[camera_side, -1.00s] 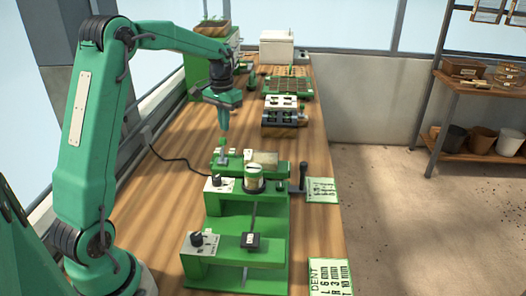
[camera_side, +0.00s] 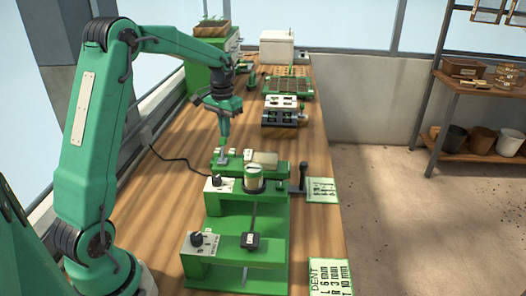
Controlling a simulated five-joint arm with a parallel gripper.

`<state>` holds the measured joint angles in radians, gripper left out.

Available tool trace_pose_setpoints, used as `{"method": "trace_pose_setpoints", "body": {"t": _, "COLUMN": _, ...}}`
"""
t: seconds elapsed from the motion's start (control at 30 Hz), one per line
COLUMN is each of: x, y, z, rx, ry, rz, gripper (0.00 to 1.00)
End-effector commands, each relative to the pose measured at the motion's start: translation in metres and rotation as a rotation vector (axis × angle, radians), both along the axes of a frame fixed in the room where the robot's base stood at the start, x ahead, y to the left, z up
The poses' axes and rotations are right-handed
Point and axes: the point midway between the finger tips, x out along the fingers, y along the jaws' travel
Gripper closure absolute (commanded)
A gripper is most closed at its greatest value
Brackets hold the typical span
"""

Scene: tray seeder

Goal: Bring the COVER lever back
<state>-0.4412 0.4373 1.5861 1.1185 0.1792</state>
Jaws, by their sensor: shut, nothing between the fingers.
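My gripper (camera_side: 224,141) is shut and empty, pointing down just above the back of the green seeder machine (camera_side: 246,221). Its tips are close over small upright levers (camera_side: 222,157) at the machine's back left; I cannot tell whether they touch. A black lever with a round knob (camera_side: 303,174) stands upright at the machine's right side, apart from my gripper. No label reading COVER is legible, so I cannot tell which lever bears that name.
A pale roller (camera_side: 263,158) and a round cup (camera_side: 254,178) sit near the levers. Printed cards (camera_side: 322,190) lie on the right. Behind are a grey slotted device (camera_side: 283,112) and a seed tray (camera_side: 288,87).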

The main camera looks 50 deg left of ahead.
Motion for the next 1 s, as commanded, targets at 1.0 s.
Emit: {"method": "trace_pose_setpoints", "body": {"t": 1.0, "x": -0.002, "y": -0.002, "z": -0.012, "rx": 0.0, "ry": 0.0, "rz": 0.0, "gripper": 1.0}}
